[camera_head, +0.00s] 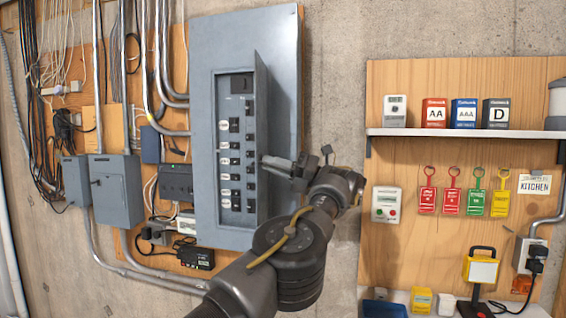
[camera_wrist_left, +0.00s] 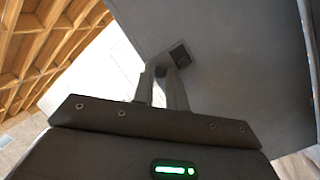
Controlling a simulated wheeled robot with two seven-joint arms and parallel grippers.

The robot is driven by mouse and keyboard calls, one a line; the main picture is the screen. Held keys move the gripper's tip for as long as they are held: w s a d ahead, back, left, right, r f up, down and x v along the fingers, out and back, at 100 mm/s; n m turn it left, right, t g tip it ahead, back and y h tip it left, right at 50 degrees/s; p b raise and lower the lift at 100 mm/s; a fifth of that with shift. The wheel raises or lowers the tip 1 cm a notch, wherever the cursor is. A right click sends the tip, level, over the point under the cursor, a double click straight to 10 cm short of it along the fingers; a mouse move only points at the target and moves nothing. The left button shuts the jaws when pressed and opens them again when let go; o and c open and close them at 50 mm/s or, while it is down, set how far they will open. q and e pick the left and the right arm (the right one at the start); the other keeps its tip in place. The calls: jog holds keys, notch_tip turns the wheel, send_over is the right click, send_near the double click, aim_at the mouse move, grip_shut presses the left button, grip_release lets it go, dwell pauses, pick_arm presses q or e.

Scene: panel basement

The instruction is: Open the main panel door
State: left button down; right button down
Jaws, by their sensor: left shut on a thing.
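The main panel (camera_head: 235,32) is a tall grey metal box on the wall in the head view. Its door (camera_head: 262,105) stands swung out on the right side, seen nearly edge-on, and rows of black breakers (camera_head: 235,150) show inside. My left gripper (camera_head: 268,163) reaches the door from the right, its fingers at the door's outer side about mid-height. In the left wrist view the two fingers (camera_wrist_left: 168,78) are close together on a small dark handle (camera_wrist_left: 180,54) on the grey door (camera_wrist_left: 235,75). The grip itself is partly hidden. My right gripper is not in view.
A wooden board on the right bears a shelf (camera_head: 470,133) with battery boxes and several hanging coloured tags (camera_head: 451,190). Smaller grey boxes (camera_head: 117,188), conduits and cables crowd the left. Bare concrete wall (camera_head: 335,90) lies between the panel and the board.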

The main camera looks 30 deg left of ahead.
pick_arm(q)
jog(key=shift+w+d+r, duration=0.1)
jog(key=shift+d+r, duration=0.05)
jog(key=shift+r, duration=0.1)
jog(key=shift+g, duration=0.4)
jog(key=c, duration=1.7)
grip_release()
jog(key=shift+f, duration=0.1)
